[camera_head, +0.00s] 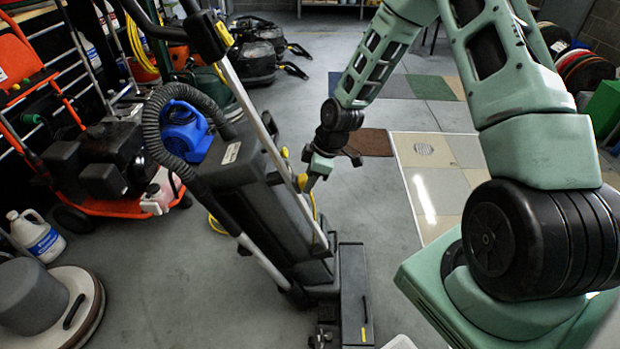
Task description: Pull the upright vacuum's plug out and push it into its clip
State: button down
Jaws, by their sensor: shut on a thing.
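The upright vacuum (262,190) stands in the middle, black with a grey corrugated hose and a tilted handle. My gripper (310,186) is at the right side of its body, pointing down. It is shut on the small plug, which is mostly hidden by the fingers. A yellow patch (302,181) shows at the fingertips, and a yellow cord (313,206) runs down just below them along the vacuum's side. I cannot make out the clip, or whether the plug is still seated in anything.
An orange pressure-washer cart (100,207), a blue blower (182,133) and a white jug (36,236) stand at left. A round floor machine (45,305) is at lower left. Pale floor-sample panels (440,185) lie to the right. Grey floor left of the vacuum is open.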

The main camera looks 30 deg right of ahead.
jog(key=shift+w+a, duration=0.1)
jog(key=shift+a, duration=0.05)
jog(key=c, duration=0.9)
grip_release()
jog(key=p+v, duration=0.3)
jog(key=v, duration=1.4)
jog(key=shift+r, duration=0.15)
jog(key=shift+s, duration=0.2)
